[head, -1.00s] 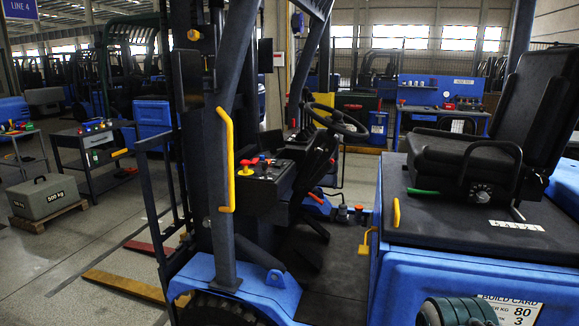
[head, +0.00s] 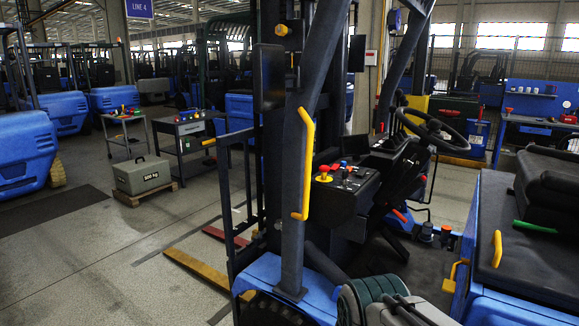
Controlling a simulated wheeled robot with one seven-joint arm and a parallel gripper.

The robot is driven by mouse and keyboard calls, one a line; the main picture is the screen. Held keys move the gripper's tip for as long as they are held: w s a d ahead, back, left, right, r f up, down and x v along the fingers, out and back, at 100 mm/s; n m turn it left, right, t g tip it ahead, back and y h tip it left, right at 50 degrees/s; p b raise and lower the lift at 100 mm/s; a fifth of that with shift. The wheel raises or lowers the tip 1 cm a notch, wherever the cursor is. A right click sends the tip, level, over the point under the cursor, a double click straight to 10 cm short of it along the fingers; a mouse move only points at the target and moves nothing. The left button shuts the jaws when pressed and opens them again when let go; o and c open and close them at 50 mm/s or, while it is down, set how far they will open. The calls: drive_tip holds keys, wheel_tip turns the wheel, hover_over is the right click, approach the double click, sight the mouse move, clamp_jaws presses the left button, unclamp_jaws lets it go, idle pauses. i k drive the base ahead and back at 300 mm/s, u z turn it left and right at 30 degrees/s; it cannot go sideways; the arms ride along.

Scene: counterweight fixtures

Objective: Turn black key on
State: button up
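The forklift's dark control console (head: 337,200) stands in the middle of the head view, just right of the yellow grab handle (head: 305,160). On its top are a yellow-and-red mushroom button (head: 323,173), small red and blue knobs, and other dark controls. I cannot make out the black key or its position among these small dark parts. A rounded dark green and grey part of my own arm shows at the bottom edge, in front of the forklift. My gripper itself is not in view.
The steering wheel (head: 432,129) and black seat (head: 548,190) are right of the console. The forklift's front post and mast stand close on its left. Open floor lies left of the forks.

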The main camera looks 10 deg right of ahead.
sight(345, 172)
drive_tip(key=u, duration=0.2)
drive_tip(key=i, duration=0.65)
drive_tip(key=z, duration=0.55)
drive_tip(key=i, duration=0.75)
drive_tip(key=z, duration=0.7)
